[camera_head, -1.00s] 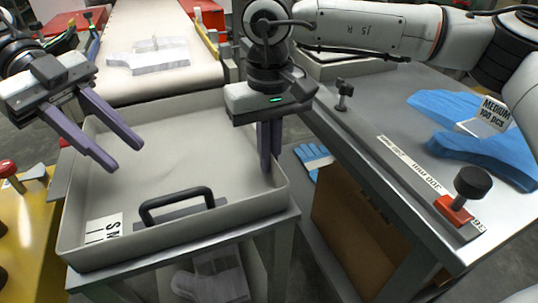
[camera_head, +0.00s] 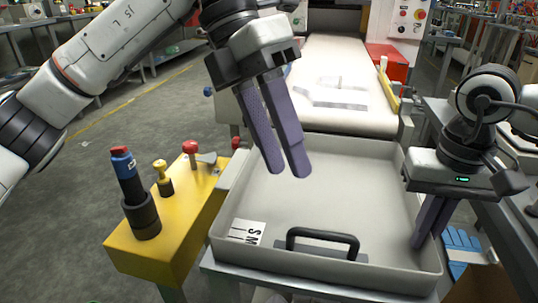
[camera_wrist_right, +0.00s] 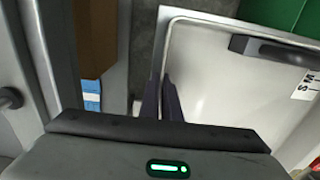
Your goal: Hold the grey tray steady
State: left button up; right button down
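The grey tray (camera_head: 228,205) is a shallow, light box with a black handle (camera_head: 322,243) on its near side and a white label marked "SM" (camera_head: 247,232). It looks empty inside. My right gripper (camera_head: 430,225) is at the tray's right wall, its purple fingers pointing down on both sides of it. In the right wrist view, the tray (camera_wrist_right: 205,22) has its wall running between my close-set right fingers (camera_wrist_right: 161,98).
A conveyor (camera_head: 330,60) with clear film gloves (camera_head: 338,92) on it lies behind the tray. A yellow stand (camera_head: 165,235) with knobs and a blue-topped tool (camera_head: 122,160) is at the left. A blue-and-white glove (camera_head: 460,245) shows below right of the tray.

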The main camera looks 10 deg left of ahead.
aim_at(310, 230)
pick_arm(q)
jog(key=s+r+m+t, duration=0.2)
jog(key=s+m+t, duration=0.25)
jog(key=m, duration=0.65)
jog(key=x, duration=0.7)
jog(key=s+x, duration=0.1)
jog(key=x, duration=0.3)
jog(key=shift+a+f, duration=0.25)
jog(key=shift+f, duration=0.15)
grip_shut()
jog(key=shift+w, duration=0.1)
dwell(0.5)
